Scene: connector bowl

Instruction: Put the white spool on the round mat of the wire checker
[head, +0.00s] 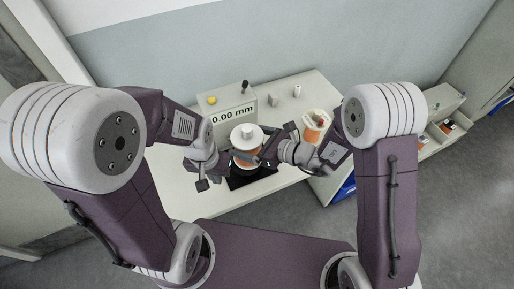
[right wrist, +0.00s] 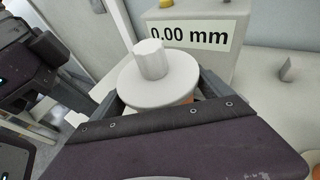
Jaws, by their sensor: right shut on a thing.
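The white spool (head: 246,132), with white flanges, a white hub on top and copper-orange wire, stands upright in front of the wire checker (head: 231,112), whose display reads 0.00 mm. The spool also shows in the right wrist view (right wrist: 157,82), between my fingers. My right gripper (head: 262,153) is shut on it from the right. A black patch (head: 240,180) shows below the spool; I cannot tell whether it is the round mat, or whether the spool touches it. My left gripper (head: 203,181) is empty to the left of the spool; its jaw opening is unclear.
Another spool with orange wire (head: 317,120) stands right of my right gripper. Small grey and white pieces (head: 297,90) lie at the back of the white table (head: 212,207). A shelf with bins (head: 440,130) stands farther right. The table's front left is clear.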

